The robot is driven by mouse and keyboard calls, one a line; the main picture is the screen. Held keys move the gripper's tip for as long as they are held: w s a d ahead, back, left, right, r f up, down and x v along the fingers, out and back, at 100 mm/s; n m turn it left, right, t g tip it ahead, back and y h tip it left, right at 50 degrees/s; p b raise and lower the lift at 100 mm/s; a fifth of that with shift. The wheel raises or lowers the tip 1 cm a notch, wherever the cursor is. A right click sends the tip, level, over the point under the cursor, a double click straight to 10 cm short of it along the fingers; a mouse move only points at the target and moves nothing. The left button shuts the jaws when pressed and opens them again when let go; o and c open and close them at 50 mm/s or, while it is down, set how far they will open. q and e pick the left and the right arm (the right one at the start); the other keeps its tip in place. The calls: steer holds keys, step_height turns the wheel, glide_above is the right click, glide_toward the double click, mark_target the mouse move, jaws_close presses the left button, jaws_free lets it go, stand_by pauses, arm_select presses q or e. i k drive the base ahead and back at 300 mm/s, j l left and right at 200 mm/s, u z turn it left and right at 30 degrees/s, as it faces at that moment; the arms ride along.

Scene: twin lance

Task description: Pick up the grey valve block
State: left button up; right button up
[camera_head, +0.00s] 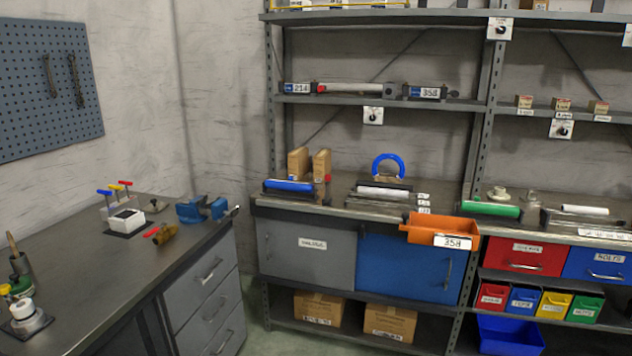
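No object shows clearly as the grey valve block. A small pale grey-white block (127,219) sits on a dark pad on the workbench at the left, and I cannot tell whether it is the valve block. Blue, yellow and red T-handles (115,188) stand upright just behind it. A brass fitting with a red lever (163,234) lies to its right, apart from it. Neither of my grippers is in view.
The workbench (85,270) has a blue vise (200,208) at its far right corner and small bottles at its left edge. Shelving stands to the right. An orange bin (425,226) marked 358 juts out from its counter. The workbench's middle is clear.

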mark_target(388, 92)
steer(key=i+l, duration=0.3)
steer(key=l, duration=0.2)
steer(key=i+l, duration=0.3)
steer(key=l, duration=0.15)
steer(key=i+l+z, duration=0.1)
steer(key=i+l, duration=0.2)
steer(key=l, duration=0.2)
steer(key=i+l+u, duration=0.1)
steer(key=i+l, duration=0.6)
steer(key=l, duration=0.05)
